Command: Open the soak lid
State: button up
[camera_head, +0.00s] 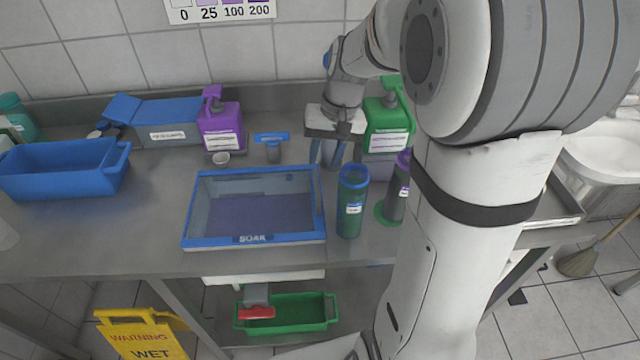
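The soak box (253,241) is a shallow rectangular tub with a blue rim and a "SOAK" label on its front. It stands on the steel counter, left of centre. Its inner walls and a dark purple bottom show; I cannot tell whether a clear lid covers it or it is uncovered. My gripper (328,155) points down behind the right back corner of the box, apart from its rim as far as I can see. Its two fingers stand apart with nothing visible between them.
Purple (222,125) and green (387,125) pump bottles, a blue-handled tool (272,142) and a small cup (221,158) stand behind. A blue bin (65,170) is left.

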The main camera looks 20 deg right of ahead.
aim_at(317, 186)
jog(key=f, duration=0.2)
jog(key=a+f, duration=0.1)
jog(key=f, duration=0.4)
jog(key=shift+w+a+f, duration=0.1)
jog(key=shift+a+f, duration=0.1)
jog(key=shift+f, duration=0.1)
jog(key=shift+c, duration=0.2)
grip_shut()
